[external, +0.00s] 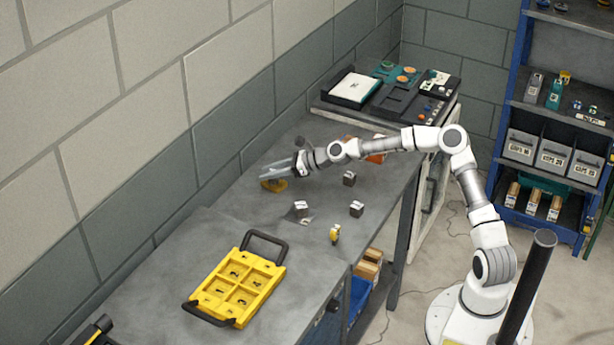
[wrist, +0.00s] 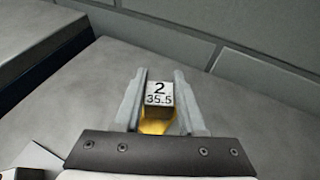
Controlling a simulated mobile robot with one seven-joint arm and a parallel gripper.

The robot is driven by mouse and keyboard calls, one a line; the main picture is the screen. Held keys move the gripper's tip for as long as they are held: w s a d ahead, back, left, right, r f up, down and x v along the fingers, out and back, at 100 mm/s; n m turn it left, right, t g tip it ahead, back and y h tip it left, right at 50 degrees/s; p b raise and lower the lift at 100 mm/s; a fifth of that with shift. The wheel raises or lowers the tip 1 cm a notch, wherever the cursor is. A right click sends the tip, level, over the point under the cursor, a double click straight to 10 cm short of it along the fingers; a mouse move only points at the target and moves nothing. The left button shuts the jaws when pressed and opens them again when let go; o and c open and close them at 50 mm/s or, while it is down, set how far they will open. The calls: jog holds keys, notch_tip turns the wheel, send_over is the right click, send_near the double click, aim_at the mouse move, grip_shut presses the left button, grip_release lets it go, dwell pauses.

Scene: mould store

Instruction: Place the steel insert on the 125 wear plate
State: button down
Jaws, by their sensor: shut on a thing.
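My gripper (external: 276,170) is low over the far part of the bench, near the wall. In the wrist view my gripper (wrist: 160,98) is shut on a small grey block (wrist: 160,97) whose white top reads "2" and "35.5". I take this block to be the steel insert. A yellow piece (external: 274,186) lies just under the gripper; yellow (wrist: 155,126) also shows beside the block between the fingers. Three similar dark blocks with pale tops stand apart: one (external: 349,178), another (external: 356,208) and a third (external: 301,208). I cannot read a "125" on anything.
A yellow tray (external: 241,283) with numbered compartments and black handles lies at the near end of the bench (external: 145,297). A small yellow item (external: 335,234) sits near the front edge. Dark trays (external: 408,99) stand at the back. Bare bench lies between blocks and tray.

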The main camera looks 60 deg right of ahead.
jog(key=shift+f, duration=0.15)
jog(key=shift+c, duration=2.4)
grip_release()
jog(key=shift+s+d+r, duration=0.1)
jog(key=shift+s+r, duration=0.05)
jog(key=shift+r, duration=0.1)
jog(key=p+v, duration=0.2)
jog(key=v, duration=0.9)
jog(key=shift+s+d+r, duration=0.1)
jog(key=shift+s+d, duration=0.05)
jog(key=shift+s, duration=0.1)
